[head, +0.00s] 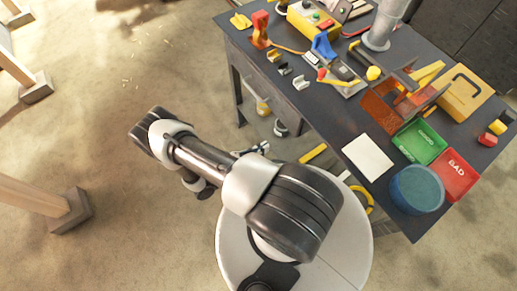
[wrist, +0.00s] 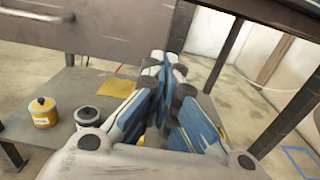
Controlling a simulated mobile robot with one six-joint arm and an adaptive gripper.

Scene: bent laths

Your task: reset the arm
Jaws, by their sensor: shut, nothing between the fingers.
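My gripper (wrist: 166,64) shows in the wrist view with its blue and grey fingers together and nothing between them. In the head view my gripper (head: 260,148) is small and partly hidden behind my own arm. It is beside the left side of the dark workbench (head: 312,112), below its top and apart from the things on it. My arm is folded over my round white base.
The bench top holds a green tray (head: 419,143), a red tray marked BAD (head: 455,176), a blue round container (head: 416,189), a white sheet (head: 367,158) and a yellow toolbox (head: 465,96). Under it, a shelf (wrist: 70,88) holds a yellow tin (wrist: 43,113). Floor at left is mostly open.

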